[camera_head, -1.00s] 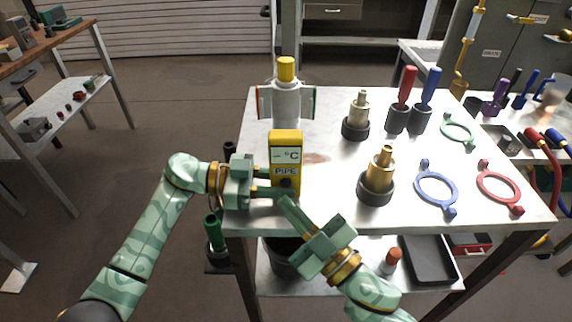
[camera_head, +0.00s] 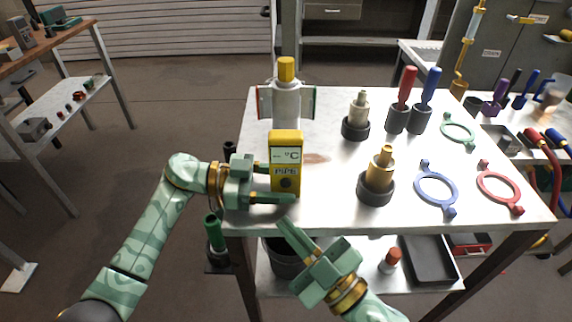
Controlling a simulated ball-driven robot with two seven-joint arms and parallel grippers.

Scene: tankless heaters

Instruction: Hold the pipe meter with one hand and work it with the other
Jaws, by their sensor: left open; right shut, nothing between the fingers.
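The pipe meter (camera_head: 286,160) is a yellow upright box with a grey display reading "°C" and the word PIPE. It stands near the front left edge of the white table, with a dark round knob low on its face. My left gripper (camera_head: 282,184) is open beside the meter's lower part, one finger passing low in front of it; whether it touches is hard to tell. My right gripper (camera_head: 287,228) is shut and empty, below and in front of the meter, just off the table's front edge, apart from the meter.
A lower shelf holds a black tray (camera_head: 430,262) and a red-capped item (camera_head: 391,260).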

